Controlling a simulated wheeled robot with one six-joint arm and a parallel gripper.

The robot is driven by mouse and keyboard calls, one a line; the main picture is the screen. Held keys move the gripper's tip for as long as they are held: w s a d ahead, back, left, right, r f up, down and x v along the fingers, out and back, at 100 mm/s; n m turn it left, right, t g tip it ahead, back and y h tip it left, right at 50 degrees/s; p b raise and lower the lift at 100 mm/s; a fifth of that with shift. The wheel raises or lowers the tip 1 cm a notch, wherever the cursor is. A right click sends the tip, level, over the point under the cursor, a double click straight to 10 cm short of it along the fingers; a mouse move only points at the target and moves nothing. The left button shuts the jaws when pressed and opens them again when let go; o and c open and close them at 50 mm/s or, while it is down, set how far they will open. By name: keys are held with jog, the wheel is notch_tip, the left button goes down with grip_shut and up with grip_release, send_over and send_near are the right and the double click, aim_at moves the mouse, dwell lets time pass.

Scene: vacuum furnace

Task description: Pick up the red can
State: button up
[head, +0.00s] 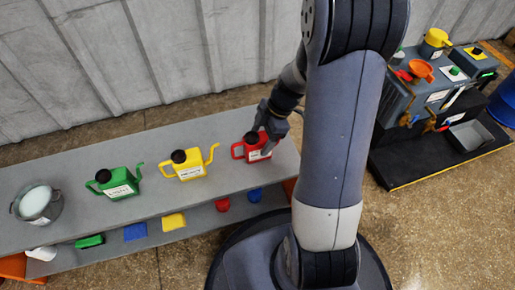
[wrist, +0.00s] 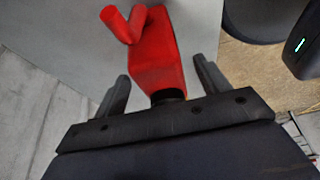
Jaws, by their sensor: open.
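The red can (head: 254,150) stands at the right end of the grey bench's top, with a white label on its side. In the wrist view the red can (wrist: 157,60) shows its body, a spout or handle stub and its dark cap. My gripper (head: 268,135) is over the can in the head view and partly hides it. In the wrist view my gripper (wrist: 162,82) has its two fingers apart, one on each side of the can's cap end. I see gaps between the fingers and the can there. Whether a finger touches the can is unclear.
A yellow can (head: 190,164), a green can (head: 118,184) and a metal bucket (head: 38,204) stand along the bench (head: 70,205). Small coloured items lie on its lower shelf. A grey machine (head: 440,90) stands at the right on a black base. A ribbed wall is behind the bench.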

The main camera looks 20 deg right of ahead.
jog(key=x, duration=0.3)
jog(key=shift+a+b, duration=0.1)
jog(key=shift+b, duration=0.3)
jog(key=shift+r, duration=0.1)
jog(key=c, duration=1.4)
